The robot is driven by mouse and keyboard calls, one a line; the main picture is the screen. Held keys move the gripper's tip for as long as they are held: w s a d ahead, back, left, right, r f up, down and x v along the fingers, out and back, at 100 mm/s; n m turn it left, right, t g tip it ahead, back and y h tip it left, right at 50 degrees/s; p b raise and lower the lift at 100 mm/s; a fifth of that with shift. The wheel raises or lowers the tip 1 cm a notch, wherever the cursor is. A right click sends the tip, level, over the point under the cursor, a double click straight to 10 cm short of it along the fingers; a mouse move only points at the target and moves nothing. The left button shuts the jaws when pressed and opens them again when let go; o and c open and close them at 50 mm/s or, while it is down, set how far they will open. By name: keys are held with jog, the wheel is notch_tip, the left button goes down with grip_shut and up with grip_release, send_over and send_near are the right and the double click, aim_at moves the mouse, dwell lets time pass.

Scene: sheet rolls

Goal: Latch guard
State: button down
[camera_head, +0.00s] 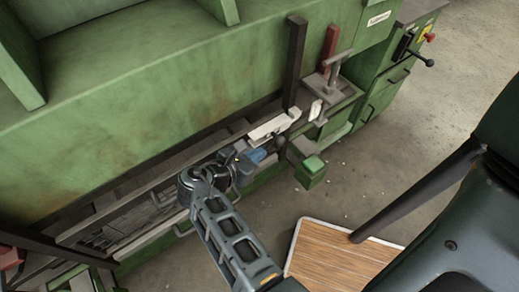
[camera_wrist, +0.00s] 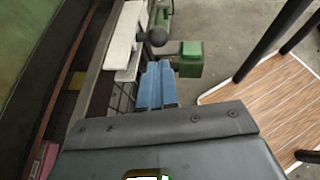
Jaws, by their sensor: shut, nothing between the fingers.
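My gripper (camera_head: 257,155) is at the front of the green machine, below a pale flat bar (camera_head: 272,127). Its blue fingers (camera_wrist: 158,82) are together and empty in the wrist view. A dark round knob (camera_wrist: 156,36) lies just beyond the fingertips, close to them; I cannot tell if they touch. The pale bar also shows left of the fingers in the wrist view (camera_wrist: 119,47). A green block (camera_head: 311,172) stands out to the right of the fingers. I cannot tell for sure which part is the guard or its latch.
The green machine body (camera_head: 180,85) fills the back. A dark upright post (camera_head: 295,62) and a red lever (camera_head: 330,48) rise at its right end. A wooden board (camera_head: 335,260) lies on the floor at front. Concrete floor is free at right.

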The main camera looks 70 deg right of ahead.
jog(key=v, duration=0.8)
jog(key=shift+b, duration=0.45)
jog(key=shift+f, duration=0.15)
